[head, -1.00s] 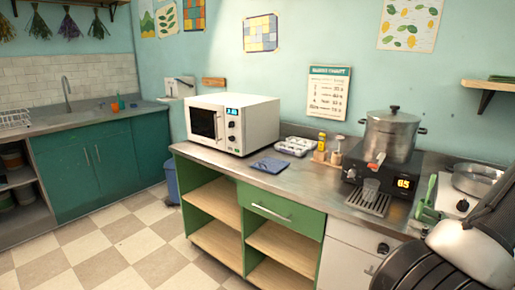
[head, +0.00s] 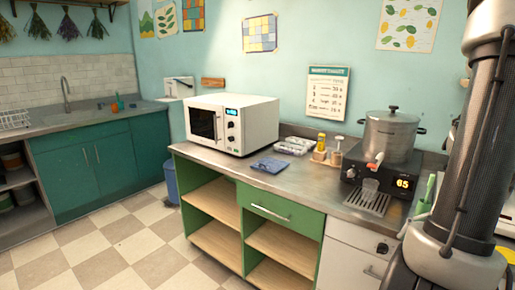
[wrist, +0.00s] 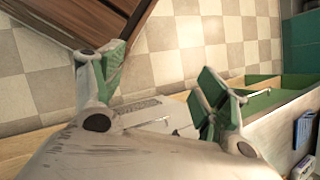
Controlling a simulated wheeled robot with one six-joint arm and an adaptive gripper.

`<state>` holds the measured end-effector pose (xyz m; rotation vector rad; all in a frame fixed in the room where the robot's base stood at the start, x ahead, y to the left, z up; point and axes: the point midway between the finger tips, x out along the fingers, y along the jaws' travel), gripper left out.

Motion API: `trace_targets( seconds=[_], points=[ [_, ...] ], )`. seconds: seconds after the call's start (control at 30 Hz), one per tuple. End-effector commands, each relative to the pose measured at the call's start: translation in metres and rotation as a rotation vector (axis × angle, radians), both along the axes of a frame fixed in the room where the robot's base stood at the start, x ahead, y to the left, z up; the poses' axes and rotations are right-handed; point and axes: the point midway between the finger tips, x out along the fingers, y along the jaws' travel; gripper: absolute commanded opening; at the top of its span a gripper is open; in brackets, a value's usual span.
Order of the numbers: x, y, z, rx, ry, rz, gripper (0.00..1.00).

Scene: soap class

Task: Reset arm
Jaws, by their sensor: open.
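My gripper (wrist: 160,82) shows in the wrist view with its two green-padded fingers spread wide apart. Nothing is between the fingers, and checkered floor shows beyond them. In the head view my arm stands nearly upright at the right edge; the gripper itself is out of that view. The arm hides the right end of the counter and most of the wall shelf.
A steel counter (head: 300,182) carries a white microwave (head: 254,125), a blue cloth (head: 269,166), a tray (head: 294,146), and a large pot (head: 391,135) on a black heater (head: 378,176). A teal sink cabinet (head: 98,160) stands left. Checkered floor (head: 110,240) between is clear.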

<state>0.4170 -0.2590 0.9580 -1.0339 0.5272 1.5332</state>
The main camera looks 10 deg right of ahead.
Motion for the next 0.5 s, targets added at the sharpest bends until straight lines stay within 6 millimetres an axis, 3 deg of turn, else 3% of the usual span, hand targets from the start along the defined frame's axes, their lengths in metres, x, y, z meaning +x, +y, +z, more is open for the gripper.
trace_targets(
  seconds=[0.27,0.5],
  points=[
    [0.015,0.018,0.075,-0.464,-0.168,0.602,0.74],
    [0.032,0.065,0.135,-0.718,-0.434,0.953,0.74]
  ],
)
